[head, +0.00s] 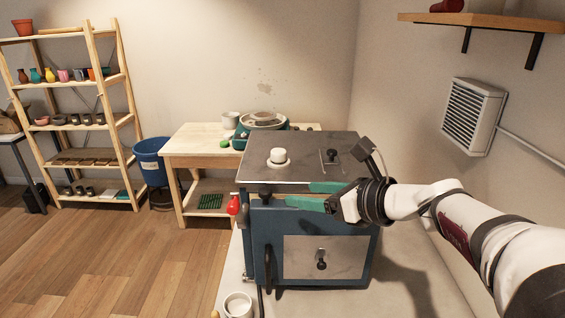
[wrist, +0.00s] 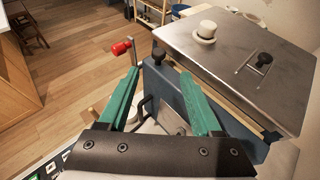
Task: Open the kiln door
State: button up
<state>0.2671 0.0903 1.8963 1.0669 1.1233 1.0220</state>
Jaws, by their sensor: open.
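The kiln is a blue box with a grey steel top (head: 300,158), in the middle of the head view. Its blue front door (head: 264,235) carries a pale plate with a black knob (head: 321,264). A dark upright handle (head: 268,266) is at its left side. A red-knobbed lever (head: 233,205) sticks out at the upper left; its red knob also shows in the wrist view (wrist: 121,47). My gripper (head: 298,194) is open, with green fingers near the door's top edge. In the wrist view the blue door (wrist: 228,118) lies partly behind the right finger. I cannot tell whether the door is ajar.
A white knob (head: 278,156) and a black knob (head: 331,154) stand on the kiln top. A white cup (head: 238,305) is at the front left. A wooden table (head: 190,146), blue bin (head: 150,158) and shelf rack stand behind. Open wooden floor lies left.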

aim_at(266, 191)
jog(key=x, duration=1.2)
jog(key=shift+s+f, duration=0.1)
grip_shut()
dwell(0.8)
